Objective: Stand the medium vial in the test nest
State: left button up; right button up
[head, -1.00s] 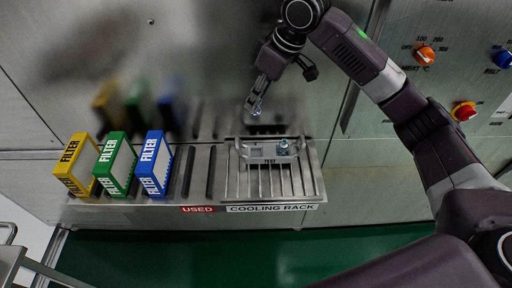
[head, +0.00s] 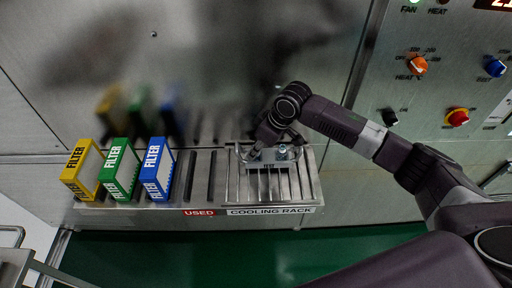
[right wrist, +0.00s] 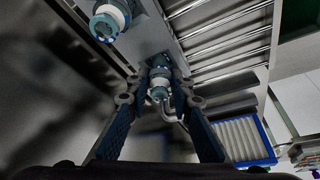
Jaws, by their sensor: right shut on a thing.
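The test nest (head: 283,166) is a grey metal block with wire handles on the cooling rack. My right gripper (head: 254,155) is at the nest's left end. In the right wrist view its blue-padded fingers (right wrist: 160,84) are shut on a vial (right wrist: 160,76) with a teal and white top, the medium vial by the task. This vial is at the nest, but I cannot tell whether it is fully seated. Another teal and white vial (head: 282,152) stands in the nest's right part; it also shows in the right wrist view (right wrist: 108,20). My left gripper is out of view.
The slatted cooling rack (head: 308,186) surrounds the nest. Yellow (head: 80,172), green (head: 117,168) and blue (head: 155,168) filters stand to the left, with empty slots between them and the rack. A metal wall is close behind. The control panel is at right.

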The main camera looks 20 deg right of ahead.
jog(key=shift+f, duration=0.15)
jog(key=o, duration=0.8)
jog(key=shift+r, duration=0.45)
jog(key=b+v, duration=0.2)
jog(key=v, duration=0.9)
jog(key=shift+s+d+r, duration=0.15)
jog(key=shift+s, duration=0.05)
